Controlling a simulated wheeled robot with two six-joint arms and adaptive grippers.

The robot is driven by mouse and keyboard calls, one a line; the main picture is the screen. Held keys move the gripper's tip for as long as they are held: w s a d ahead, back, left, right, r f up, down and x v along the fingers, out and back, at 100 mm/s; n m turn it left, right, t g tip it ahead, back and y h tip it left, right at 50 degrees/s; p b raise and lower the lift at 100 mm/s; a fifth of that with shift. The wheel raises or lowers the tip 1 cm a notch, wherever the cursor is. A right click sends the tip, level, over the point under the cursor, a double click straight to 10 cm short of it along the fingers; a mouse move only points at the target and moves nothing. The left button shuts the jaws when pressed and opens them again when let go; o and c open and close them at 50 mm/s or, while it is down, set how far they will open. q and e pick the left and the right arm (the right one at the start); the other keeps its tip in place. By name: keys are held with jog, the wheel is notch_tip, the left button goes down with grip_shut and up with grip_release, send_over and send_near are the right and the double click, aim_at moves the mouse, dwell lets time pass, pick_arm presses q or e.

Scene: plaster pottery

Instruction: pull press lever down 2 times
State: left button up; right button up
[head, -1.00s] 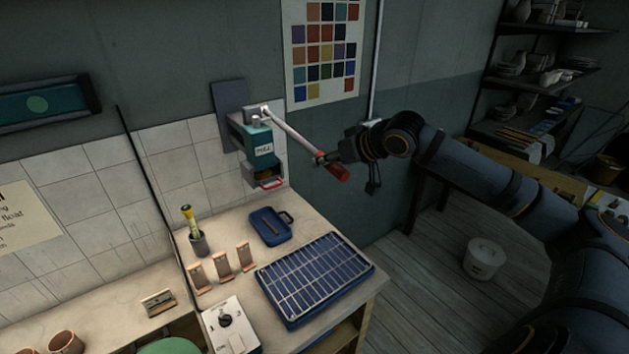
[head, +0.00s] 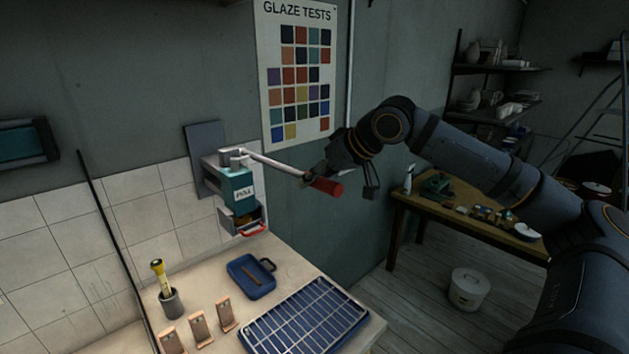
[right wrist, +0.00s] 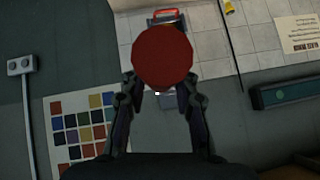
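The wall press (head: 238,188) is a teal box with a "PULL" label. Its press lever is a pale rod (head: 275,163) with a red handle (head: 327,187), angled slightly down to the right. My right gripper (head: 312,176) is at the lever, shut around it by the handle. In the right wrist view, the round red handle end (right wrist: 163,57) sits between the two fingers and hides their tips. My left gripper is not in view.
Below the press, the counter holds a blue tray (head: 251,289), a blue rack (head: 350,320), small stands and a cup with a yellow tool (head: 171,302). A glaze chart (head: 265,130) hangs behind. A table (head: 400,200) and white bucket (head: 468,290) stand to the right.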

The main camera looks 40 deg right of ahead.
jog(key=o, duration=0.4)
jog(key=shift+s+r, duration=0.1)
jog(key=shift+r, duration=0.05)
jog(key=shift+d, duration=0.1)
jog(key=shift+r, duration=0.3)
notch_tip(320, 180, up, 9)
jog(key=shift+r, duration=0.2)
